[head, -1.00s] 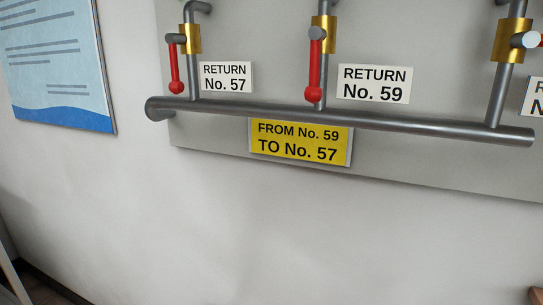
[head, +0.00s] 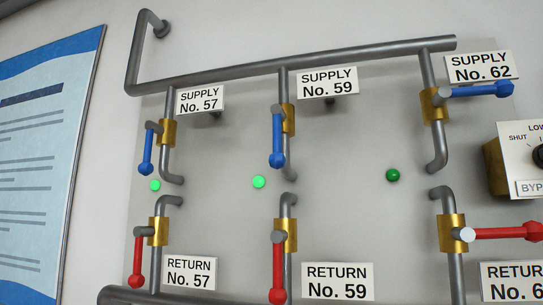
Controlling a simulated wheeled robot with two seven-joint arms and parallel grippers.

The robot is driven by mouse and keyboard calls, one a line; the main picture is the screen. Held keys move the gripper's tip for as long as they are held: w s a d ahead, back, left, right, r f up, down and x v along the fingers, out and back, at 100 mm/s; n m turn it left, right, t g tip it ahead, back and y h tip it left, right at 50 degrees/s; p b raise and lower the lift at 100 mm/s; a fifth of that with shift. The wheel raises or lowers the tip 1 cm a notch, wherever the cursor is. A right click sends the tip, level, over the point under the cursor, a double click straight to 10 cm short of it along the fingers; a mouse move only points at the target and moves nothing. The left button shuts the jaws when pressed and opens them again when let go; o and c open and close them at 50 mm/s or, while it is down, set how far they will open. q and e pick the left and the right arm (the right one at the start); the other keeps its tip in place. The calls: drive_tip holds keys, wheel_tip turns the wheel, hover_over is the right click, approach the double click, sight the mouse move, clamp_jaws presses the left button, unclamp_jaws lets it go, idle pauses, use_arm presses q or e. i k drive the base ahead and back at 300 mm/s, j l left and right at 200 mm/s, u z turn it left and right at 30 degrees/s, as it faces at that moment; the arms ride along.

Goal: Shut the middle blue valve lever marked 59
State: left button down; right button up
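The middle blue valve lever (head: 277,141) hangs straight down beside its brass valve body (head: 289,118), below the sign "SUPPLY No. 59" (head: 327,82). Its pipe runs down from the grey header pipe above. A bright green light (head: 259,182) sits just below and left of the lever's tip. Neither of my grippers shows in the head view.
A left blue lever (head: 147,152) hangs down; the right blue lever (head: 480,91) points sideways to the right. Below, red levers hang down at No. 57 (head: 137,262) and No. 59 (head: 278,268); another red lever (head: 505,233) points right. A bypass control box (head: 515,170) projects at right.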

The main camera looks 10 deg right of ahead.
sight(277, 161)
drive_tip(key=k+j+u, duration=0.15)
drive_tip(key=j, duration=0.65)
drive_tip(key=j+u, duration=0.15)
drive_tip(key=j, duration=0.7)
